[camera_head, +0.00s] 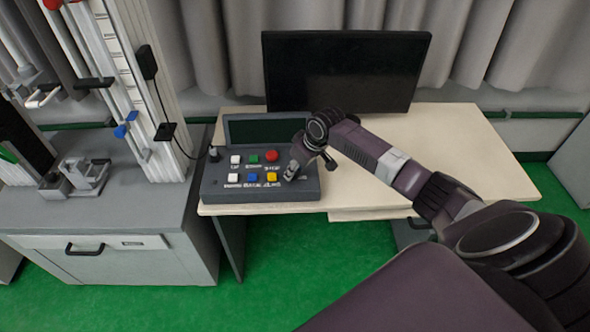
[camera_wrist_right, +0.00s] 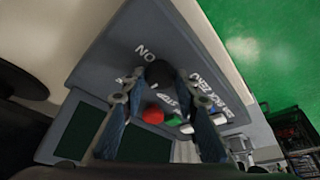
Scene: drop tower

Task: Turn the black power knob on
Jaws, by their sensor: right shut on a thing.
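The control box (camera_head: 260,194) stands on the left end of the desk. The black power knob (camera_wrist_right: 159,72) shows in the right wrist view between my fingertips, beside white lettering on the box. In the head view the knob is hidden behind my right gripper (camera_head: 298,168), which reaches down to the right part of the box. My right gripper is also in the right wrist view (camera_wrist_right: 160,82), with one finger on each side of the knob, shut on it. The knob's exact turn angle is hard to tell. My left gripper is not in view.
A red button (camera_head: 271,155) and several other buttons lie left of my gripper. The box's dark display (camera_head: 258,131) stands behind them. A monitor (camera_head: 345,72) is behind; the tower (camera_head: 140,90) is at left.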

